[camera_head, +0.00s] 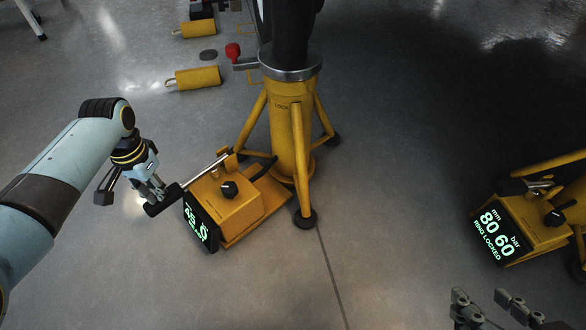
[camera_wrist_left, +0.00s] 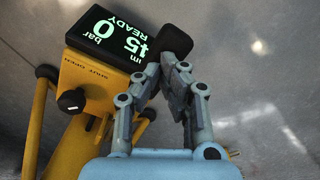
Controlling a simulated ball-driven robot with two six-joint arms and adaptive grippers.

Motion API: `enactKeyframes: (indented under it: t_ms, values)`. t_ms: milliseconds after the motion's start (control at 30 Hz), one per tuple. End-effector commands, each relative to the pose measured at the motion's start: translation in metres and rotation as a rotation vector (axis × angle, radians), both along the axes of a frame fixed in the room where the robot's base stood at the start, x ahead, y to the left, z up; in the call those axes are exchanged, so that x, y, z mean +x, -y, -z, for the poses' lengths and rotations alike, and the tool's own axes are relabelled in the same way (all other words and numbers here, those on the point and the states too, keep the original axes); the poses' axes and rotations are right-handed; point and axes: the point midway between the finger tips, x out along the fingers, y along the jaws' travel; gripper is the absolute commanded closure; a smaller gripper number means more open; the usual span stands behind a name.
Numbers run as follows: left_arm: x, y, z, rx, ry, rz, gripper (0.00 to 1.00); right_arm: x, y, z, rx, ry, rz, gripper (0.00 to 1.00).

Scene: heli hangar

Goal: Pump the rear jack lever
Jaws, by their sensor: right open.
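A yellow jack pump box (camera_head: 222,200) with a black knob stands at the foot of a yellow tripod jack (camera_head: 291,140). Its display (camera_head: 201,222) reads about 45 mm, 0 bar, READY; it also shows in the left wrist view (camera_wrist_left: 112,35). A thin metal lever (camera_head: 205,168) slants from the box down-left to a black grip (camera_head: 164,200), also in the left wrist view (camera_wrist_left: 176,42). My left gripper (camera_head: 157,193) is at this grip, its fingers (camera_wrist_left: 167,72) drawn close together on it; the contact is partly hidden. My right gripper (camera_head: 490,303) is open and empty at the lower right.
A second pump box (camera_head: 530,225) at the right reads 80 mm, 60 bar, RING LOCKED. Yellow cylinders (camera_head: 197,78) and a red-knobbed part (camera_head: 233,51) lie further back. The tripod's legs (camera_head: 304,190) spread beside the box. The floor between both boxes is clear.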

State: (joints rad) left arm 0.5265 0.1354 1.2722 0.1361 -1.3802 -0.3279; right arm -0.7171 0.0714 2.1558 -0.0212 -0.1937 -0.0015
Motion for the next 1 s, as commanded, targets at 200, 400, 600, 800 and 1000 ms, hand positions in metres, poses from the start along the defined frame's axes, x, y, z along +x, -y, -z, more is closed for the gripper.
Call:
enactKeyframes:
  t_ms: [200,400,600,800,1000]
  values:
    - [0.003,0.001,-0.032,-0.003,0.007,0.0,1.0,0.012,0.0,-0.035,0.0,0.044,0.0,0.5]
    - [0.002,0.001,-0.054,-0.002,0.006,0.0,1.0,0.02,0.0,-0.06,0.0,0.073,-0.001,0.5]
    - [0.002,0.001,-0.075,-0.001,0.005,0.0,1.0,0.027,0.0,-0.085,0.0,0.101,0.0,0.5]
    - [0.0,0.001,-0.083,-0.002,0.002,0.0,1.0,0.03,0.0,-0.096,0.001,0.114,0.0,0.5]
    - [-0.001,0.001,-0.081,-0.001,-0.001,0.0,1.0,0.03,0.0,-0.095,0.0,0.112,0.0,0.5]
